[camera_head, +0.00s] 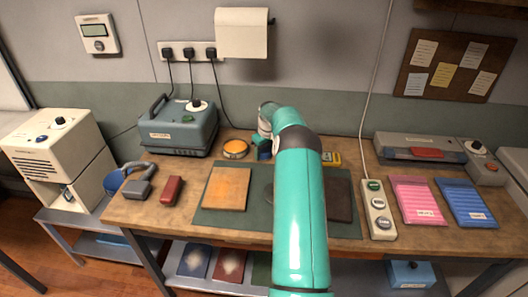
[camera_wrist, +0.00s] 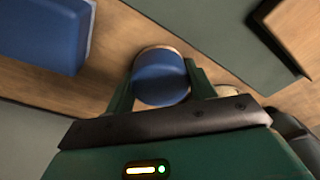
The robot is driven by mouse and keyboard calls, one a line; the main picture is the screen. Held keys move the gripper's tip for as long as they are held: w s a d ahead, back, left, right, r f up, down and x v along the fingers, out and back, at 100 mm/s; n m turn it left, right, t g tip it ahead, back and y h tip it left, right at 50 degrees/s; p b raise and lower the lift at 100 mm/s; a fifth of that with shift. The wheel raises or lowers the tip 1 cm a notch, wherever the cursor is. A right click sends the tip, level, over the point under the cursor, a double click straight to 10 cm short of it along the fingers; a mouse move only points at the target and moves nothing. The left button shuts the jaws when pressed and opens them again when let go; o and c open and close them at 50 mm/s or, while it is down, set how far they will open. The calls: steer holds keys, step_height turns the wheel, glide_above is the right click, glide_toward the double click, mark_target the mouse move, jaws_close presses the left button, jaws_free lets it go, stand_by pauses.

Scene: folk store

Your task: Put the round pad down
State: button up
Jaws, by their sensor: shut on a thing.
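My gripper (camera_wrist: 160,88) is shut on a round blue pad (camera_wrist: 160,80) with a thin tan rim, one dark green finger on each side. Wooden surface shows around the pad in the wrist view; I cannot tell whether the pad touches it. In the head view my teal arm reaches over the green mat (camera_head: 213,221) to the back of the workbench (camera_head: 130,209). My gripper there is mostly hidden by my arm, and the pad cannot be made out clearly.
An orange board (camera_head: 227,188) lies on the mat, left of my arm. An orange round tin (camera_head: 235,149) and a grey-blue machine (camera_head: 180,128) stand behind.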

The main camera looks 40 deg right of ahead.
steer(key=shift+f, duration=0.3)
